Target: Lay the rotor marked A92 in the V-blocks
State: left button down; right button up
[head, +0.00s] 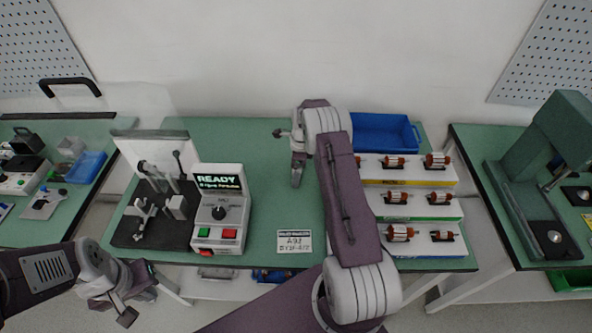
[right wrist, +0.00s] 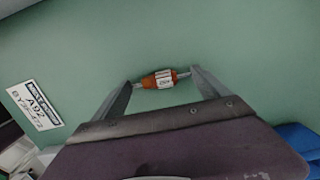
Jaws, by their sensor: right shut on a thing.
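My right gripper (right wrist: 163,92) is shut on a rotor (right wrist: 160,79) with a copper-coloured winding and a white label; its mark is too small to read. Its shaft spans the two fingers. In the head view the right gripper (head: 298,168) points down over the table's middle, and the rotor is hidden there. Grey V-blocks (head: 177,207) stand empty on the dark plate of the test rig at the left of the table. My left gripper (head: 140,298) is open and empty at the lower left, off the table's front edge. A card (right wrist: 36,107) reading A92 lies on the table.
The tester (head: 219,205) shows READY beside the rig, with a raised clear cover (head: 150,150). Racks with several rotors (head: 395,198) stand right of my right arm. A blue bin (head: 385,135) is behind them. A green press (head: 560,150) stands on the right table. The table's middle is clear.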

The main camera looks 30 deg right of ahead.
jog(key=shift+f, duration=0.1)
jog(key=o, duration=1.5)
jog(key=shift+c, duration=0.2)
notch_tip(320, 180, up, 12)
jog(key=s+a+n, duration=0.8)
jog(key=s+n, duration=0.4)
jog(key=s+a+r+n, duration=0.1)
jog(key=s+a+n, duration=0.6)
jog(key=s+n, duration=0.5)
jog(key=shift+a+t+h+b, duration=0.3)
jog(key=shift+a+h+b, duration=0.05)
jog(key=shift+h+b, duration=0.1)
jog(key=shift+s+r, duration=0.1)
